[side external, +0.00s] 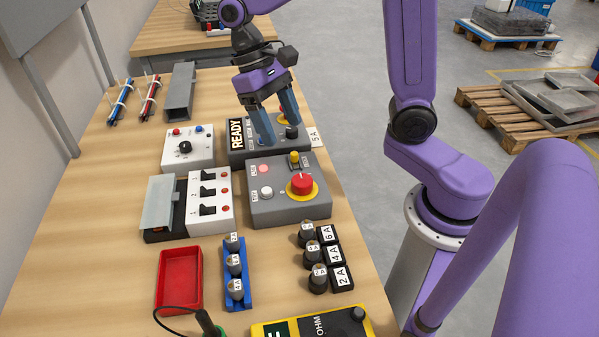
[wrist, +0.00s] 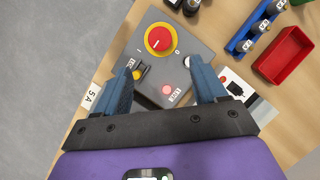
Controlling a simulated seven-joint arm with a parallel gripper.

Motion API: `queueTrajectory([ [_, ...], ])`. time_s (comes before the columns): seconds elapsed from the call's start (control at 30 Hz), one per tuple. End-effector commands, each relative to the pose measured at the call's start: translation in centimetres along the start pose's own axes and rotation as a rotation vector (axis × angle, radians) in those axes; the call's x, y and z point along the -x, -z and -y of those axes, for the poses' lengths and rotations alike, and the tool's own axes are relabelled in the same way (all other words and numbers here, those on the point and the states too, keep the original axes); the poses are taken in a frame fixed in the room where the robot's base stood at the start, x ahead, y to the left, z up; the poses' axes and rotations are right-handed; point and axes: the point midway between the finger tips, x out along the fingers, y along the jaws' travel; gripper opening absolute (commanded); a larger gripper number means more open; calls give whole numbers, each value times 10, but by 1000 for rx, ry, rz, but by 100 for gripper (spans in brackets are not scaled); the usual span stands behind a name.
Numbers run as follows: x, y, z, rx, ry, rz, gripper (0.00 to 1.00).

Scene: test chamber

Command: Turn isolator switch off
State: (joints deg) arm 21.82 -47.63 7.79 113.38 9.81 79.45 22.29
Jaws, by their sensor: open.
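A grey control box (side external: 277,211) on the bench carries a red rotary knob (side external: 302,183) on a round yellow plate, which looks like the isolator switch. The knob also shows in the wrist view (wrist: 159,39), with a mark "0" to its right; its exact setting is hard to read. The box also has a white button (side external: 266,193), a lit red lamp (side external: 263,169) and a yellow-topped toggle (side external: 295,157). My gripper (side external: 280,132) is open and empty, raised above the bench. In the wrist view its fingers (wrist: 160,70) spread over the box, short of the knob.
A dark box labelled READY (side external: 237,137) stands behind the grey box. White switch boxes (side external: 209,226) stand to the left. A red tray (side external: 180,279), a blue fuse rack (side external: 237,294) and black fuse holders (side external: 336,254) lie in front.

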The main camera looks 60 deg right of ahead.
Motion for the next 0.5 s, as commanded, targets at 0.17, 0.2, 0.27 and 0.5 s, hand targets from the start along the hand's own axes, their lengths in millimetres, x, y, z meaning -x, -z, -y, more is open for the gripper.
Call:
queueTrajectory([
  [0.17,-35,-1,-1,0,-4,5,71],
  [0.2,-42,-1,-1,0,-3,4,71],
  [0.27,-54,-1,-1,0,-3,5,71],
  [0.5,-94,-1,-1,0,-4,4,71],
])
